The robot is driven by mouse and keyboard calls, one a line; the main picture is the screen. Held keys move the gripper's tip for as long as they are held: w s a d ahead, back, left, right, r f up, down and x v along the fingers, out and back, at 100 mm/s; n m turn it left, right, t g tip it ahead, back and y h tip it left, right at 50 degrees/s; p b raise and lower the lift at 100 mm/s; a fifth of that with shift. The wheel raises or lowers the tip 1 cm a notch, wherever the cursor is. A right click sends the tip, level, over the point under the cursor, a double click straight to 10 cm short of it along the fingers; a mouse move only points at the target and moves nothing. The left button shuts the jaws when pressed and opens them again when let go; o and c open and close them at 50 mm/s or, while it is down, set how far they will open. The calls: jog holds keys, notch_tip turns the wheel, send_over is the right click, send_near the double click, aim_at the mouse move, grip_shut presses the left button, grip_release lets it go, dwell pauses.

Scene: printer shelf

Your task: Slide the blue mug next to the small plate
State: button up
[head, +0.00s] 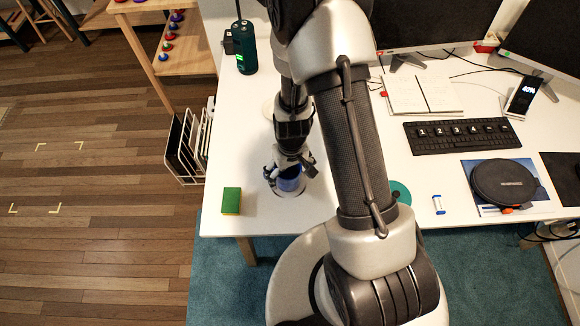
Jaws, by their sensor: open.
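The blue mug (290,182) stands near the front left of the white desk, partly hidden by my gripper. My gripper (289,173) is open and points down at the mug, with its fingers at either side of it; I cannot tell whether they touch it. A pale round rim shows around the mug's foot, but I cannot tell whether it is a plate. Another pale round edge (268,108), possibly the small plate, shows farther back, mostly hidden behind my arm.
A green and yellow sponge (231,200) lies left of the mug, near the desk edge. A dark green radio (244,48) stands at the back left. A teal disc (400,193) lies right of my arm. A keyboard (462,135) and black round case (505,183) lie farther right.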

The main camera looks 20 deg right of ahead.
jog(key=shift+f, duration=0.7)
jog(key=shift+c, duration=0.2)
jog(key=c, duration=1.3)
jog(key=shift+w+r, duration=0.1)
jog(key=shift+c, duration=0.2)
